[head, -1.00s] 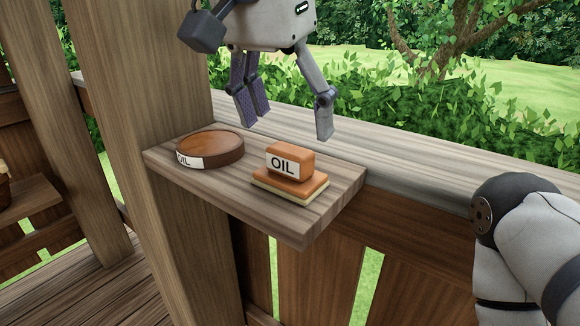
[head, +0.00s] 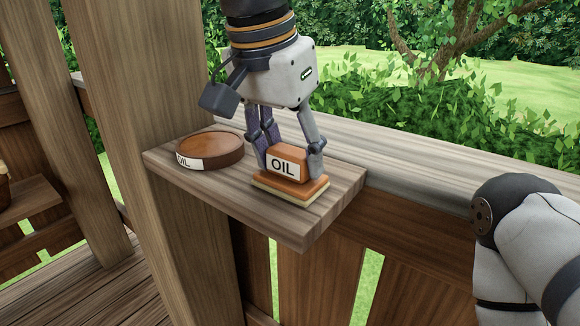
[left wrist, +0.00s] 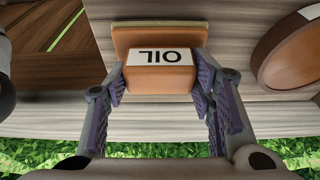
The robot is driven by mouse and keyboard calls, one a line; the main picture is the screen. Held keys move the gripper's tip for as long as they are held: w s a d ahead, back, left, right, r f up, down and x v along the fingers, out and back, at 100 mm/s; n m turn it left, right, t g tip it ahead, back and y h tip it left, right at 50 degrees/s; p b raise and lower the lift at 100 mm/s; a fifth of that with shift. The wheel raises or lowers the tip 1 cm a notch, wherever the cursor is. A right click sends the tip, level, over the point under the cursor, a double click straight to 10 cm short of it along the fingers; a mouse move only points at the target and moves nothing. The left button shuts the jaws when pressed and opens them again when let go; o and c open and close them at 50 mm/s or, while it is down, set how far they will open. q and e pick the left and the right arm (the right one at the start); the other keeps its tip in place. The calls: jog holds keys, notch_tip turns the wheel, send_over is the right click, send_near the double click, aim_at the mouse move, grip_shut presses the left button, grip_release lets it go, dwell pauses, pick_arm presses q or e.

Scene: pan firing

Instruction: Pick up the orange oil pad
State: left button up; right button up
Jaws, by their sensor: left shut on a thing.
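The orange oil pad (head: 287,163) is an orange block with a white "OIL" label on top of a wider orange and cream base. It sits on the small wooden shelf (head: 300,229). My left gripper (head: 288,152) comes down from above and is shut on the pad's upper block, with fingers on both sides. In the left wrist view the pad (left wrist: 160,80) lies between the purple-padded fingertips (left wrist: 160,86), its label upside down. My right gripper is not in view.
A round brown oil dish (head: 212,147) with an "OIL" label stands left of the pad on the shelf. A thick wooden post (head: 150,90) rises at the left. A wooden railing (head: 420,175) runs behind, with bushes beyond.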

aim_at(296, 147)
pick_arm(q)
jog(key=shift+r, duration=0.3)
notch_tip(296, 147, up, 3)
jog(key=s+r, duration=0.9)
jog(key=s, duration=0.5)
jog(key=shift+r, duration=0.2)
jog(key=shift+d, duration=0.15)
jog(key=shift+o, duration=1.4)
jog(key=shift+c, duration=0.5)
